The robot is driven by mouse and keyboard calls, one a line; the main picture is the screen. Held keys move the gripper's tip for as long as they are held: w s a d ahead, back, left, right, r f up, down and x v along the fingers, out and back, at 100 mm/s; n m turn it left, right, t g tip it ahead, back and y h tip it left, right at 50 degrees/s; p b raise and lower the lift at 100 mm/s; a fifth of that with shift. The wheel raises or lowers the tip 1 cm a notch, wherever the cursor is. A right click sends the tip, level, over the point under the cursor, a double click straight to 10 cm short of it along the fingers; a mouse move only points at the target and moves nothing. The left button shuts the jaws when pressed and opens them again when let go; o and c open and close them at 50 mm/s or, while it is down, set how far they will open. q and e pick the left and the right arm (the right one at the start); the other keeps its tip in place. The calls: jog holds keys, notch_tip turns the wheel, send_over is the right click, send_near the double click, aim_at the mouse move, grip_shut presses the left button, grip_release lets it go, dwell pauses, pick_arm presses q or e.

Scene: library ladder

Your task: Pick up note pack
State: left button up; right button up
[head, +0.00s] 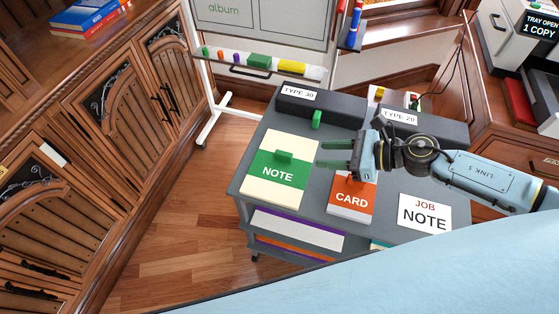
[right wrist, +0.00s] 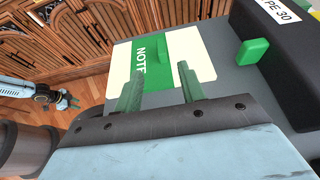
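The note pack (head: 262,190) is a cream block with a green NOTE band and a raised green tab (head: 284,156) on top. It lies at the left of the grey cart top. It also shows in the right wrist view (right wrist: 205,70), beyond the fingertips. My right gripper (head: 322,154) is open and empty, its green fingers pointing left toward the pack, just right of it. In the right wrist view its two fingers (right wrist: 157,85) stand apart with the pack between and beyond them. My left gripper (right wrist: 70,101) shows small in the right wrist view, over the floor.
An orange CARD pack (head: 345,208) lies beneath my right gripper, beside a JOB NOTE sign (head: 425,213). Dark TYPE 30 (head: 335,110) and TYPE 20 (head: 440,125) boxes line the cart's back. A whiteboard (head: 260,25) stands behind; wooden cabinets (head: 120,100) are left, with clear floor between.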

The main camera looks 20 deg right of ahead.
aim_at(287, 154)
jog(key=x, duration=0.6)
jog(key=shift+a, duration=0.15)
jog(key=shift+x, duration=0.95)
jog(key=x, duration=0.4)
jog(key=shift+w+f, duration=0.25)
jog(key=shift+f, duration=0.05)
pick_arm(q)
jog(key=shift+s+d, duration=0.45)
jog(key=shift+s, duration=0.05)
jog(key=shift+a, duration=0.15)
pick_arm(e)
grip_shut()
